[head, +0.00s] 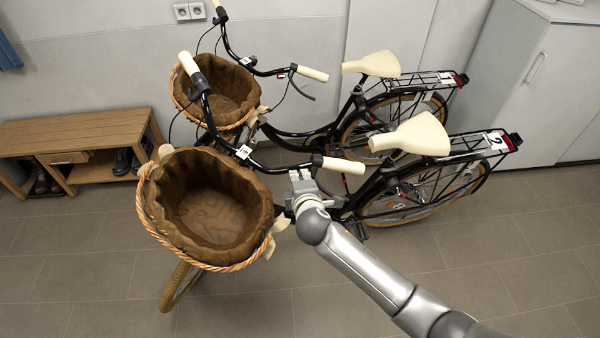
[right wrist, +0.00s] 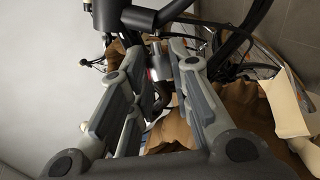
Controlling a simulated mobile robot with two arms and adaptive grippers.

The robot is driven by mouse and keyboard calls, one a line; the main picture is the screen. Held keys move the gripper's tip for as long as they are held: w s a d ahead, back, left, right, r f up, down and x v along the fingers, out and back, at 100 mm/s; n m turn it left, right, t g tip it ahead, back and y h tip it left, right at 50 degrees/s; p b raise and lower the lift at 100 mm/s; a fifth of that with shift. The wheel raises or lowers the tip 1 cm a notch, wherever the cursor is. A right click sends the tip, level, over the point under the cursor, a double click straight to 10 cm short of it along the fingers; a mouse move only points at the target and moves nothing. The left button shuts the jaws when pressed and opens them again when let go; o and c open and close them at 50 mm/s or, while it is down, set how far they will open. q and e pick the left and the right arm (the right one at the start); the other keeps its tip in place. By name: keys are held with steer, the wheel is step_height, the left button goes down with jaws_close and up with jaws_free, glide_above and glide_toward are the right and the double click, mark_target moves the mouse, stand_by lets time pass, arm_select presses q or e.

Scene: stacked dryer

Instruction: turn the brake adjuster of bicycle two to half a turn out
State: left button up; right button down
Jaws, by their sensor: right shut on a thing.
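Bicycle two (head: 375,190) is the nearer of two black bicycles, with a plate marked 2 (head: 496,141) at its rear rack. Its handlebar carries cream grips; the near grip (head: 343,165) points right. My right gripper (head: 302,183) is at the handlebar, just left of and below this grip. In the right wrist view its fingers (right wrist: 162,66) are closed around a small pale part with a red mark, which seems to be the brake adjuster (right wrist: 158,68); dark handlebar parts lie just beyond. The adjuster's turn cannot be read. My left gripper is not in view.
A brown-lined wicker basket (head: 212,205) sits at the front of bicycle two, close to my right gripper. The other bicycle (head: 300,130) stands behind. A wooden bench (head: 75,130) with shoes is at the left, and a grey cabinet (head: 540,85) at the right. The front floor is clear.

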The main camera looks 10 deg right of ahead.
stand_by(0.3)
steer(key=c, duration=1.3)
jaws_free()
steer(key=shift+s, duration=0.1)
steer(key=v, duration=1.2)
steer(key=shift+d, duration=0.1)
